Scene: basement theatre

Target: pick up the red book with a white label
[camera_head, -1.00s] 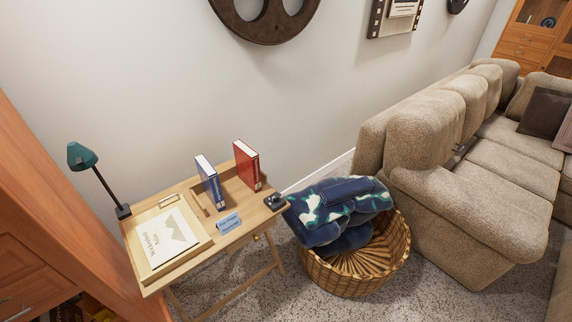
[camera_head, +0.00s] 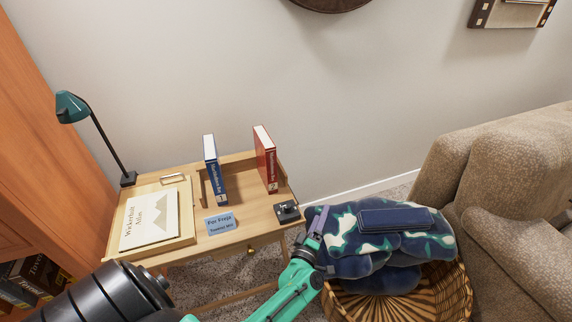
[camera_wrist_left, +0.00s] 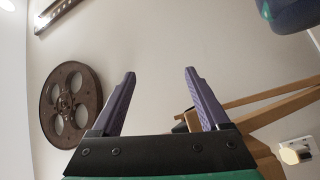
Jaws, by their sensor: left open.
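The red book (camera_head: 265,160) stands upright at the back right of the small wooden desk (camera_head: 258,215), with pale lettering and a small light patch low on its spine. My left gripper (camera_head: 318,222) has purple fingers. It is just off the desk's right front corner, in front of and to the right of the red book, and not touching it. In the left wrist view the gripper (camera_wrist_left: 160,75) is open and empty, and the red book does not show there. My right gripper is not in view.
A blue book (camera_head: 214,170) stands left of the red one. A small black object (camera_head: 287,211), a blue sign (camera_head: 220,223), a framed print (camera_head: 150,220) and a lamp (camera_head: 72,107) share the desk. A basket (camera_head: 455,295) with blue blankets (camera_head: 345,245) stands right, beside the sofa (camera_head: 500,170).

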